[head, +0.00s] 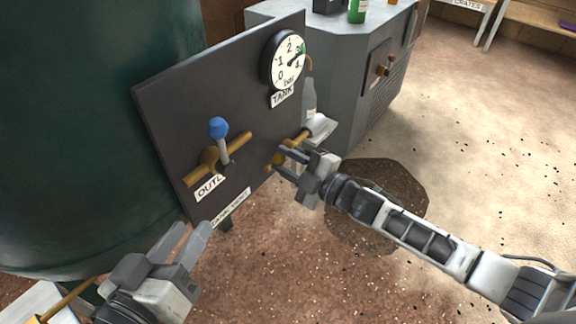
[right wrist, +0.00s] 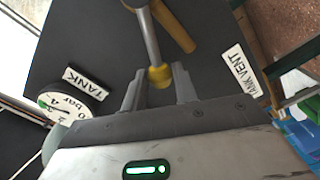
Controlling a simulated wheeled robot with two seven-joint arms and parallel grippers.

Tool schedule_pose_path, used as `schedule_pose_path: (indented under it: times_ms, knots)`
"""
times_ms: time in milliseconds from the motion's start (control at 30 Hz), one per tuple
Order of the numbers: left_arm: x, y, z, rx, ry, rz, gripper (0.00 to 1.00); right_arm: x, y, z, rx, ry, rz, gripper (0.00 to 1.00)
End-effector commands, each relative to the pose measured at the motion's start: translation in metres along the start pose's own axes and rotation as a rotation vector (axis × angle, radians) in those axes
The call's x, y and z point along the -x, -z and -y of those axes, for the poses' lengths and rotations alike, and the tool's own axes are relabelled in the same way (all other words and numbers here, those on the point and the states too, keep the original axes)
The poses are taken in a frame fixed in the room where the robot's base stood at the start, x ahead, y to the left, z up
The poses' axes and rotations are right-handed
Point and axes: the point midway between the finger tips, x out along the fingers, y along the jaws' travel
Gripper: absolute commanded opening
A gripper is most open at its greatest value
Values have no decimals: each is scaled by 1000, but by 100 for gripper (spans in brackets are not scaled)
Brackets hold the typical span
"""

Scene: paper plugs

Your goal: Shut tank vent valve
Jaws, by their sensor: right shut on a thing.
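The tank vent valve shows in the right wrist view as a grey lever (right wrist: 148,35) with a yellow knob (right wrist: 160,76), beside a brass pipe (right wrist: 175,25). The lever runs at a slant to the pipe. My right gripper (right wrist: 160,92) is shut on the yellow knob, one finger on each side. In the head view my right gripper (head: 283,163) is at the panel's lower right and hides most of this valve; a brass pipe (head: 300,139) shows behind it. A TANK VENT label (right wrist: 239,70) is on the panel. My left gripper (head: 190,240) is open and empty, in front of the panel's lower edge.
The dark panel (head: 170,110) carries a blue-knobbed outlet valve (head: 218,130) and a TANK gauge (head: 286,60) reading between 2 and 4. A large green tank (head: 80,120) stands at left. A grey cabinet (head: 350,50) with bottles stands behind. The floor at right has a dark patch (head: 400,190).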

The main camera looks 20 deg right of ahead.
Motion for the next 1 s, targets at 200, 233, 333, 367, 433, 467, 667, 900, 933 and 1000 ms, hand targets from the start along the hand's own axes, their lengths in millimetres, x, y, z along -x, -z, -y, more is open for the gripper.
schedule_pose_path:
  times_ms: [200,233,333,367,433,467,667,900,933,1000]
  knots:
    - [1,4,-2,0,0,0,36,0,0,-4,-21,1,2,16]
    - [1,7,-3,0,0,0,36,0,0,-6,-36,1,2,16]
    - [3,15,-7,0,0,0,36,0,-1,-13,-106,2,4,16]
    - [3,18,-8,0,0,0,36,0,-1,-15,-129,2,4,16]
    - [4,22,-10,0,0,0,36,0,-2,-20,-180,1,4,16]
    - [4,23,-10,0,0,0,36,0,-2,-21,-200,1,5,16]
    - [5,26,-12,0,0,0,36,1,-4,-23,-268,1,3,16]
    - [5,26,-11,0,0,0,36,0,-4,-23,-271,1,2,16]
    - [5,27,-12,0,0,0,36,0,-4,-24,-278,1,2,16]
    - [6,31,-14,0,0,0,36,0,-5,-28,-313,1,3,16]
